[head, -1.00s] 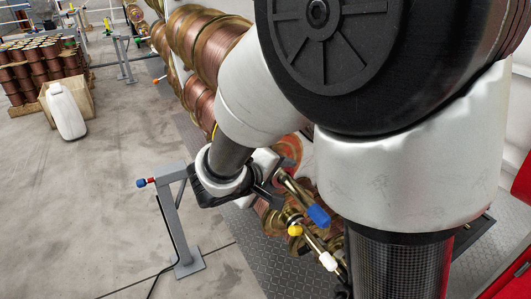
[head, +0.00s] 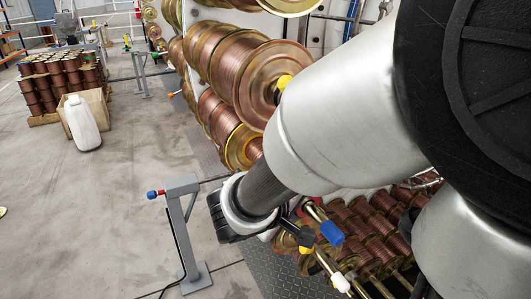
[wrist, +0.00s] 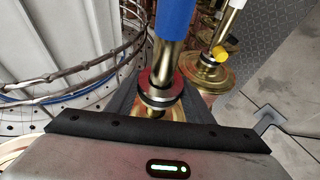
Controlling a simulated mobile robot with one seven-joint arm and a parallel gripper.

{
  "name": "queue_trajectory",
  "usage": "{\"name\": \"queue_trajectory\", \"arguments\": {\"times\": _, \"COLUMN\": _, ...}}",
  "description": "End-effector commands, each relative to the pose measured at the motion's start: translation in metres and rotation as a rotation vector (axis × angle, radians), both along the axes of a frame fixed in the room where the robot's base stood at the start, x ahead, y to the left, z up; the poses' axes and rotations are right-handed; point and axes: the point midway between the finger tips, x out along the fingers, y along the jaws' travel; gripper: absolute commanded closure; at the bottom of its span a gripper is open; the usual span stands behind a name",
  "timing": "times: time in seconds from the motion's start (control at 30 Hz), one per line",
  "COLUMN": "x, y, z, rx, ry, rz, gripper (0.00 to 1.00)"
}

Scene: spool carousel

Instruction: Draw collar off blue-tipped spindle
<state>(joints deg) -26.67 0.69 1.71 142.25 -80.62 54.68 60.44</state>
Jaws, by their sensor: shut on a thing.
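The blue-tipped spindle is a metal rod with a blue end cap (head: 331,232). In the wrist view its blue cap (wrist: 174,18) is at the top and the bare rod (wrist: 166,62) runs down toward my gripper. My gripper (wrist: 156,108) is shut on the collar, with dark fingers on both sides. In the head view my gripper (head: 298,228) is at the spindle behind the blue cap, and the collar is mostly hidden there.
A white-tipped spindle (head: 340,282) is below. Large copper spools (head: 265,85) hang above. A grey stand (head: 182,230) with a red-and-blue end is left of my wrist. Open floor (head: 110,210) lies left.

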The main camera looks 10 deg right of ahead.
Motion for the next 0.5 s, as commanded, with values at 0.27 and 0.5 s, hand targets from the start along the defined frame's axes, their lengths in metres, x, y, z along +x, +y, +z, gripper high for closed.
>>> {"name": "queue_trajectory", "arguments": {"times": 0.27, "x": -0.018, "y": -0.006, "z": -0.002, "rx": 0.001, "ry": -0.005, "rz": 0.0, "gripper": 0.84}}
{"name": "queue_trajectory", "arguments": {"times": 0.5, "x": -0.033, "y": -0.01, "z": 0.0, "rx": 0.001, "ry": -0.005, "rz": -0.001, "gripper": 0.84}}
